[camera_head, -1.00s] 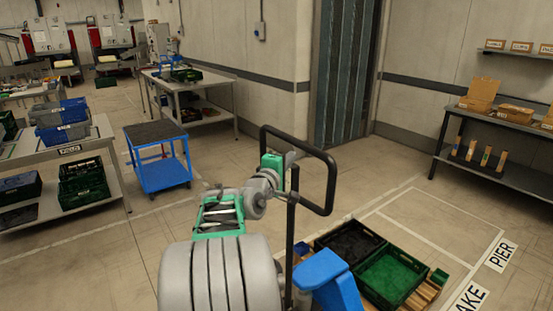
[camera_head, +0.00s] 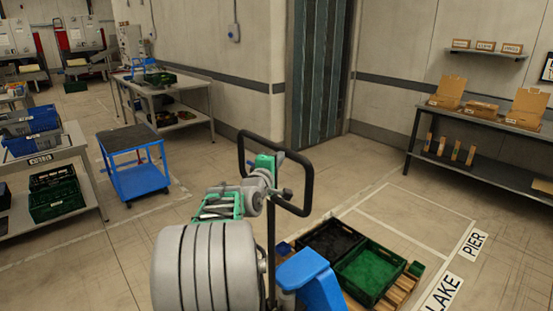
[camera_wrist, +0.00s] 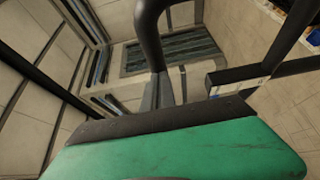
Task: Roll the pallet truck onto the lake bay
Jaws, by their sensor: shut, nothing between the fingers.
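The pallet truck has a black loop handle (camera_head: 307,185) on a post and a blue body (camera_head: 309,274). On its wooden pallet (camera_head: 403,289) lie a black crate (camera_head: 333,229) and a green crate (camera_head: 345,279). My gripper (camera_head: 279,188), shut with nothing seen between its fingers, is at the handle, inside or beside the loop. The LAKE floor sign (camera_head: 444,294) lies right of the pallet, beside white bay lines.
A dark bench (camera_head: 470,165) with boxes stands along the right wall. A blue cart (camera_head: 137,180) and a table (camera_head: 40,152) with crates stand at left. Bare floor lies between cart and truck.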

